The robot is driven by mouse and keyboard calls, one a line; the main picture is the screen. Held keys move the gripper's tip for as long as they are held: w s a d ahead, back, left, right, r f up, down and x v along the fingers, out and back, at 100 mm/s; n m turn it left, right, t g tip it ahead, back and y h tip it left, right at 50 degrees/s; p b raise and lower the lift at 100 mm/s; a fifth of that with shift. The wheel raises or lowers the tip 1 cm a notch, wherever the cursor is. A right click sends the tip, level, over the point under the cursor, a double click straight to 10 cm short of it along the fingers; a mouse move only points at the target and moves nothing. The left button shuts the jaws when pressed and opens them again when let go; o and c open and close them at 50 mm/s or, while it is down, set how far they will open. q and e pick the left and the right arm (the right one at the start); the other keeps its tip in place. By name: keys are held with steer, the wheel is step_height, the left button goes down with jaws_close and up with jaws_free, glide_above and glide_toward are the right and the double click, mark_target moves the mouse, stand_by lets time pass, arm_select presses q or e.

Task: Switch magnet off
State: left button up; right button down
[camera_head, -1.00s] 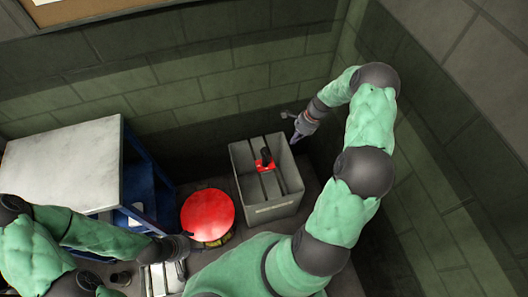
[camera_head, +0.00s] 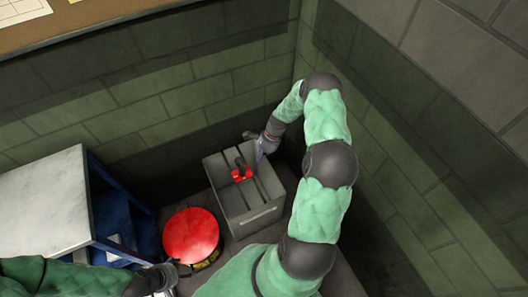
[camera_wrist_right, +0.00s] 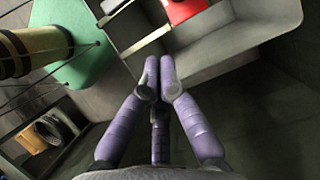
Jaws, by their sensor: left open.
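In the right wrist view a red part (camera_wrist_right: 182,10) shows at the top, inside the bin (camera_wrist_right: 235,48). My right gripper (camera_head: 262,150) is at the bin's far right corner, apart from the red piece. In the wrist view the purple fingers of my right gripper (camera_wrist_right: 160,75) are together, with nothing visible between them. My left gripper (camera_head: 168,274) is low in the head view, open, just below the red round lid. Whether the magnet is on cannot be told.
A drum with a red round lid (camera_head: 191,234) stands left of the bin. A blue-framed table with a pale top (camera_head: 45,205) is at the left. Green brick walls (camera_head: 150,105) close in behind and to the right.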

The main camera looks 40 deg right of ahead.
mark_target(242, 164)
arm_select(q)
steer(key=shift+f+b, duration=0.5)
steer(key=shift+f, duration=0.2)
arm_select(e)
steer(key=shift+w+a+f, duration=0.15)
steer(key=shift+w+a, duration=0.05)
steer(key=shift+a, duration=0.5)
steer(key=shift+w+a+f, duration=0.15)
steer(key=shift+w+a, duration=0.1)
steer(key=shift+a, duration=0.45)
steer(key=shift+w+a+f, duration=0.15)
steer(key=shift+w+a, duration=0.05)
steer(key=shift+a, duration=0.5)
